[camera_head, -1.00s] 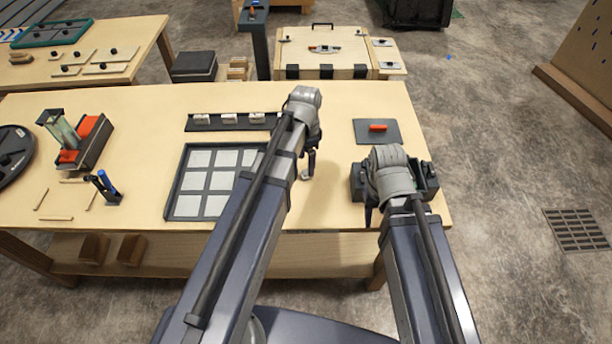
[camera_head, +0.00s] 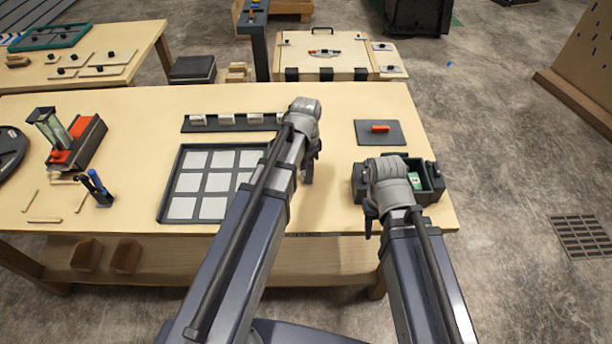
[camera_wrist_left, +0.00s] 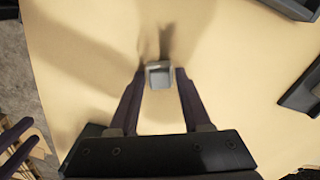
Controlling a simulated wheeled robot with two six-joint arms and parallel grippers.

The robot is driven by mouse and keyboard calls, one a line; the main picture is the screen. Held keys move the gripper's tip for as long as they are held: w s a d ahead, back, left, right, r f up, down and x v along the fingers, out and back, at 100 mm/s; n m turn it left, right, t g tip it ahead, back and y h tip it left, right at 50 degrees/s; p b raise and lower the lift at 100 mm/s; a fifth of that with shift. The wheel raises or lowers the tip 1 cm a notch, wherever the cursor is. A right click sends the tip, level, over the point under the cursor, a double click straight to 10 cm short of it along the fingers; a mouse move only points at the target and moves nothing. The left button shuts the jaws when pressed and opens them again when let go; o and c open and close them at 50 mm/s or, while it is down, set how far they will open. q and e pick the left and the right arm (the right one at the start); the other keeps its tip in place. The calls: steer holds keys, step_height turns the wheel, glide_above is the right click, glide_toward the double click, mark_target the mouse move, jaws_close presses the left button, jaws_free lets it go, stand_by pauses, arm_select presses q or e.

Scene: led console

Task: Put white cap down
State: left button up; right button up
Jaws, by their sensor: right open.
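My left gripper (camera_head: 307,178) points down over the bare table between the gridded panel and the dark box. In the left wrist view, a small pale grey-white cap (camera_wrist_left: 158,77) sits between the fingertips of my left gripper (camera_wrist_left: 160,80), which look closed on its sides. The finger shadows fall close by on the tabletop. Whether the cap touches the table cannot be told. In the head view the cap is mostly hidden. My right gripper (camera_head: 373,216) is by the dark box (camera_head: 433,172), open, its fingers partly hidden by its wrist.
A dark panel with pale squares (camera_head: 160,208) lies left of my left arm. Behind it is a dark strip (camera_head: 212,126) with several small white pieces. A dark plate with a red handle (camera_head: 380,128) lies at the back right. Bare table (camera_head: 335,160) separates my grippers.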

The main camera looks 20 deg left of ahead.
arm_select(q)
jaws_close()
steer(key=shift+r, duration=0.1)
stand_by(0.3)
step_height(320, 180, up, 10)
steer(key=p, duration=1)
